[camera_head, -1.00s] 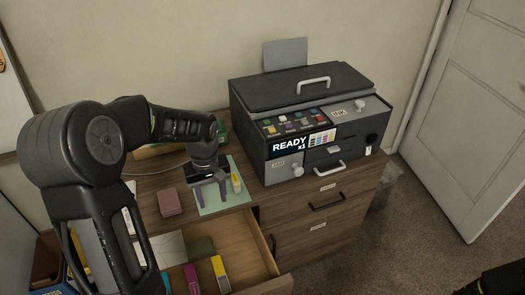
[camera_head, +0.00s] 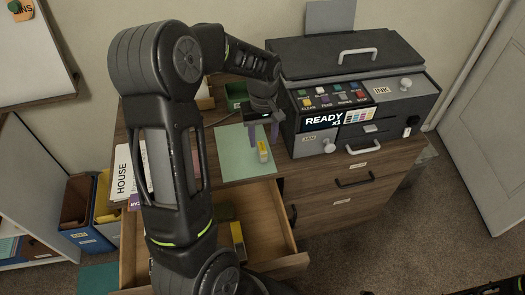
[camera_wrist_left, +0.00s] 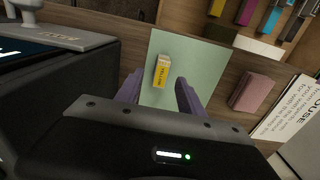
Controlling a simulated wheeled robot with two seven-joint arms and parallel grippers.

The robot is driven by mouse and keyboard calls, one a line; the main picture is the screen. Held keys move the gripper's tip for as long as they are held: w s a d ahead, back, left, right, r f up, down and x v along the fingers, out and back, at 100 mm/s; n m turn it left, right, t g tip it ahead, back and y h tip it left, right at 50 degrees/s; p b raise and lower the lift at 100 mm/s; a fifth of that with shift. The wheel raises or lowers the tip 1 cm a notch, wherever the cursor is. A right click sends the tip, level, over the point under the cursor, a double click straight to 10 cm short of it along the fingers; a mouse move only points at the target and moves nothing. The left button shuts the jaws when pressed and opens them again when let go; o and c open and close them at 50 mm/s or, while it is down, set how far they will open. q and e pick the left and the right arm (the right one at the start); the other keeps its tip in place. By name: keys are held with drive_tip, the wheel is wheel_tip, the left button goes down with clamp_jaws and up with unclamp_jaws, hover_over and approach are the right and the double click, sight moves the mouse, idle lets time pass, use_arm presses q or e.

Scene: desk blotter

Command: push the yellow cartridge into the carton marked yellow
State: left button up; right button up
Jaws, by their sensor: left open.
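A small yellow block (camera_head: 262,151) with a pale part lies on the green mat (camera_head: 236,155). In the left wrist view the block (camera_wrist_left: 161,72) reads YELLOW; I cannot tell whether it is the cartridge, the carton, or both together. My left gripper (camera_head: 263,133) is open and empty, pointing down over the mat's far right part. In the left wrist view its purple fingers (camera_wrist_left: 158,90) stand either side of the block's line, with the block just beyond the tips. Another yellow piece (camera_head: 238,240) lies in the open drawer, partly hidden by my arm.
The printer (camera_head: 350,100) reading READY stands close right of the gripper. The open drawer (camera_head: 270,235) is in front of the mat; several coloured pieces show there in the wrist view. A pink box (camera_wrist_left: 252,92) lies beside the mat. The mat's left part is clear.

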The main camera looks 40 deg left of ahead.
sight(262, 147)
use_arm(q)
drive_tip(key=shift+f, duration=0.1)
wheel_tip(262, 147, down, 5)
drive_tip(key=shift+a+f, duration=0.1)
idle(0.4)
drive_tip(key=shift+c, duration=0.4)
clamp_jaws()
idle(0.4)
